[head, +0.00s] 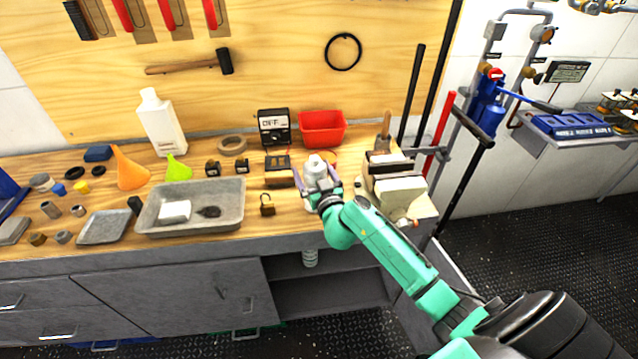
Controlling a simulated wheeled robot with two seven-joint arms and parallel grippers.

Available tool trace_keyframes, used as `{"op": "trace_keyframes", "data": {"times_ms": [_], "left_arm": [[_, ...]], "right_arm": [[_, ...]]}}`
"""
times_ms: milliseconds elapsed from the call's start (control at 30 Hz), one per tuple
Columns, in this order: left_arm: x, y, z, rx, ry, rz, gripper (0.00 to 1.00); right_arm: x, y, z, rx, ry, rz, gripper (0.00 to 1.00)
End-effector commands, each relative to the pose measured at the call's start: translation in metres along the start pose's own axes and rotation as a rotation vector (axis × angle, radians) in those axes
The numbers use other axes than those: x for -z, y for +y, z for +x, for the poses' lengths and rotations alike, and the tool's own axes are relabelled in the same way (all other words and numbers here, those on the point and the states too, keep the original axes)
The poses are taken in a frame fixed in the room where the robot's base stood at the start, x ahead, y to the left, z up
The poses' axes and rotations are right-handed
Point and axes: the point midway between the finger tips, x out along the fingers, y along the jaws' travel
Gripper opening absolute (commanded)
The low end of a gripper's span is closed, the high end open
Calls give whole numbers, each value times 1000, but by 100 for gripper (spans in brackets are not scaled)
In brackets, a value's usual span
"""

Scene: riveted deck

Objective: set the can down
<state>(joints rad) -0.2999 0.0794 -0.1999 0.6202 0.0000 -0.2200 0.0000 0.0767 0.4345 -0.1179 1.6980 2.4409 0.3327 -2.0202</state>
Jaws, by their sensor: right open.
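A pale white-grey can (315,168) stands upright at the workbench's front right part. My right gripper (318,187) is at the can, with its two fingers on either side of it. Its jaws are open, and whether a finger touches the can is hard to tell. The gripper hides the can's lower part, so its contact with the wooden bench top (285,222) does not show clearly. My left gripper is not in view.
A vise (395,185) stands just right of the can. A red bin (322,128) is behind it. An open padlock (267,204) and a grey tray (190,222) lie to the left. A small strip of bench in front is bare.

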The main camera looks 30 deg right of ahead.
Motion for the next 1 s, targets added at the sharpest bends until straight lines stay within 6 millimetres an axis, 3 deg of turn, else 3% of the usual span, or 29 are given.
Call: {"op": "trace_keyframes", "data": {"times_ms": [400,500,1000], "left_arm": [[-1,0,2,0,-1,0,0],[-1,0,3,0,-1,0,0],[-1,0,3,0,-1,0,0]], "right_arm": [[-2,0,-91,3,-3,-1,100],[-1,-1,-105,3,-1,0,100],[0,0,-111,1,0,2,100]]}}
